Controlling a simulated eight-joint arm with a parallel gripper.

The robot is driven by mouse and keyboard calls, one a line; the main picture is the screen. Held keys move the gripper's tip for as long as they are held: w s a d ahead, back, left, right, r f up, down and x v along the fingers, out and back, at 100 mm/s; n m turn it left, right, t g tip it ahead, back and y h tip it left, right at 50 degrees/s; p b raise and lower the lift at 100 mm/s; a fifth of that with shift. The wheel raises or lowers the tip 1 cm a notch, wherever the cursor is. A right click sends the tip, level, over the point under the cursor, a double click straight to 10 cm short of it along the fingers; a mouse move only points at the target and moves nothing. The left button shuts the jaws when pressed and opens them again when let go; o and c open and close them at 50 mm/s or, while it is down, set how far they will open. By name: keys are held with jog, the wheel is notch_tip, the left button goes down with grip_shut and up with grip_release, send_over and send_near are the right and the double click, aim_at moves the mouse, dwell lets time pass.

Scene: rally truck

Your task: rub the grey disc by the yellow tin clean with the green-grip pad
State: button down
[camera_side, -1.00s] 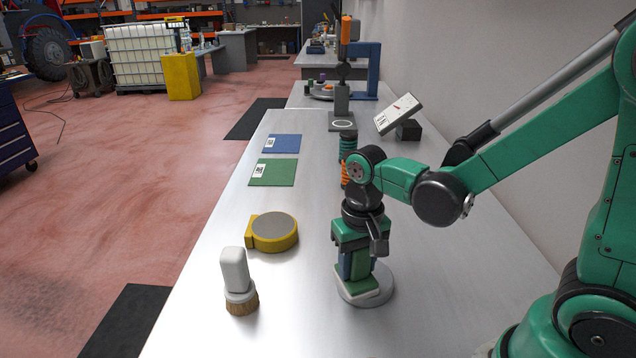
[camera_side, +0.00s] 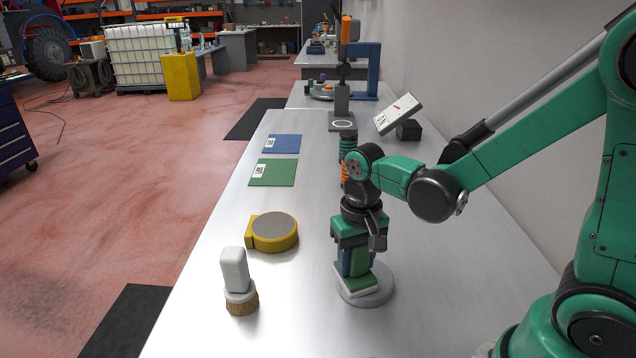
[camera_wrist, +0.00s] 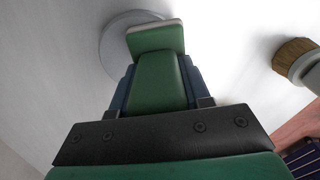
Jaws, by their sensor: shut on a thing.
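The grey disc (camera_side: 376,296) lies flat on the metal bench, to the right of and nearer than the yellow tin (camera_side: 272,234), which has a grey round top. My gripper (camera_side: 356,262) points down over the disc and is shut on the green grip of the pad (camera_side: 352,284). The pad has a green body with a pale underside. It appears to rest on the disc, toward its far left part, hiding some of it. In the wrist view the green grip (camera_wrist: 158,85) sits between my fingers, and the disc (camera_wrist: 112,42) shows beyond the pad.
A white-handled brush (camera_side: 237,280) stands bristles down at the left front edge. Green (camera_side: 273,172) and blue (camera_side: 276,144) sheets lie farther back. Bench between tin and disc is clear.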

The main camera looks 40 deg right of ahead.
dwell(0.3)
jog(key=shift+s+a, duration=0.55)
jog(key=shift+s, duration=0.05)
jog(key=shift+w+d, duration=0.1)
jog(key=shift+w+d+f, duration=0.1)
jog(key=shift+w+d, duration=0.5)
jog(key=shift+s+a, duration=0.1)
jog(key=shift+s+a, duration=0.55)
jog(key=shift+s, duration=0.05)
jog(key=shift+r, duration=0.8)
